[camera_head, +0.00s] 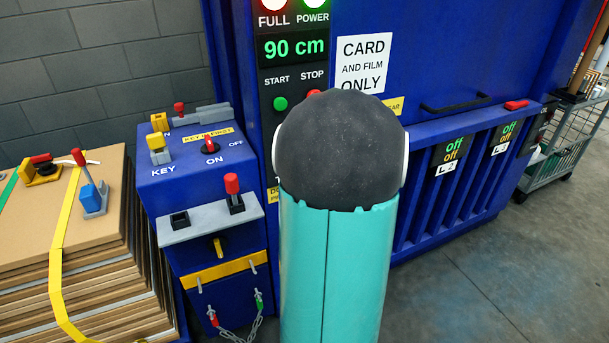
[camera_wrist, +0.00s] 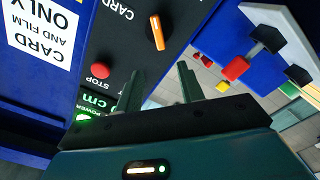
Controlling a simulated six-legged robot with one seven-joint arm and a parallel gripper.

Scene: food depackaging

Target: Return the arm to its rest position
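My gripper (camera_wrist: 160,88) shows in the wrist view with its two dark fingers apart and nothing seen between them. It is in front of the black control panel (camera_wrist: 120,40), with a red button (camera_wrist: 100,70) to the left and an orange handle (camera_wrist: 157,32) above the fingers. No contact with either is visible. In the head view my teal arm, with its dark rounded joint, stands upright in the middle and hides part of the panel. My gripper is hidden in that view.
A blue machine (camera_head: 480,60) fills the back. A blue key box (camera_head: 190,170) with a red-handled lever (camera_head: 232,185) stands left of my arm. Strapped cardboard (camera_head: 70,235) is far left, and a wire cart (camera_head: 565,150) is far right. Grey floor (camera_head: 500,270) is clear at lower right.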

